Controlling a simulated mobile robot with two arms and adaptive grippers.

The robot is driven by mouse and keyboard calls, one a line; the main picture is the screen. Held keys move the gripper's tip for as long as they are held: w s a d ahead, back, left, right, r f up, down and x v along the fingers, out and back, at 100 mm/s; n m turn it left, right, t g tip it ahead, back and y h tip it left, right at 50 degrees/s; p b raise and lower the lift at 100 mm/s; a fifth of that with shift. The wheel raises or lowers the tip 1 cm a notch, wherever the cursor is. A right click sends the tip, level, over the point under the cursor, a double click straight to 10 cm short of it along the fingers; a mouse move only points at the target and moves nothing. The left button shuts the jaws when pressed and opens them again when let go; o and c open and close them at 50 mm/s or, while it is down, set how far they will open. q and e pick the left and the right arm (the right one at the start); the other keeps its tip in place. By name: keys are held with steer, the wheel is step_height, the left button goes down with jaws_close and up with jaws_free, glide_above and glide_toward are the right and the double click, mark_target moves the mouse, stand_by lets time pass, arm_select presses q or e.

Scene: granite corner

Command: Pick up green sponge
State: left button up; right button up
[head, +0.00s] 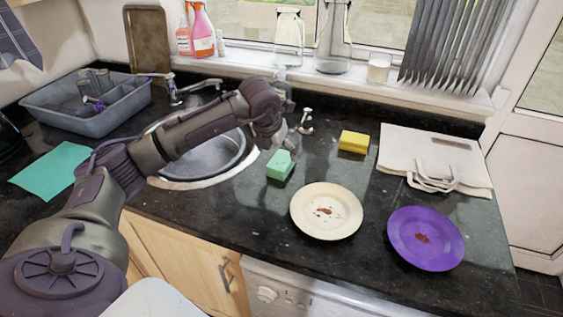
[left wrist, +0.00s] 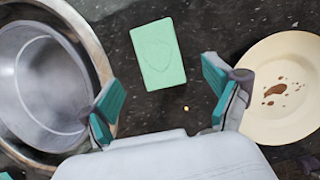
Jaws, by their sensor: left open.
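The green sponge (head: 280,165) lies on the dark granite counter between the sink and the cream plate. In the left wrist view the sponge (left wrist: 158,54) lies beyond the fingertips, roughly centred between them, with nothing touching it. My left gripper (left wrist: 165,95) is open and empty, its two teal-padded fingers spread. In the head view my left arm reaches over the sink, and its gripper (head: 290,132) is above and behind the sponge. My right gripper is not in view.
A round metal sink (head: 205,158) is left of the sponge. A cream plate (head: 326,211) with brown stains is to its right, then a purple plate (head: 425,238). A yellow sponge (head: 354,141) and a folded cloth bag (head: 435,160) lie farther back. A teal cloth (head: 52,170) lies at left.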

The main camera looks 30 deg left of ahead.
mark_target(281, 160)
arm_select(q)
steer(key=shift+x, duration=0.8)
steer(key=shift+w+f+p, duration=0.1)
steer(key=shift+f+p, duration=0.1)
steer(key=shift+p, duration=0.1)
steer(key=p+x, duration=0.1)
steer(key=x, duration=0.4)
steer(key=shift+a+r+p, duration=0.1)
steer(key=shift+p, duration=0.2)
steer(key=c, duration=1)
steer(key=shift+r, duration=0.15)
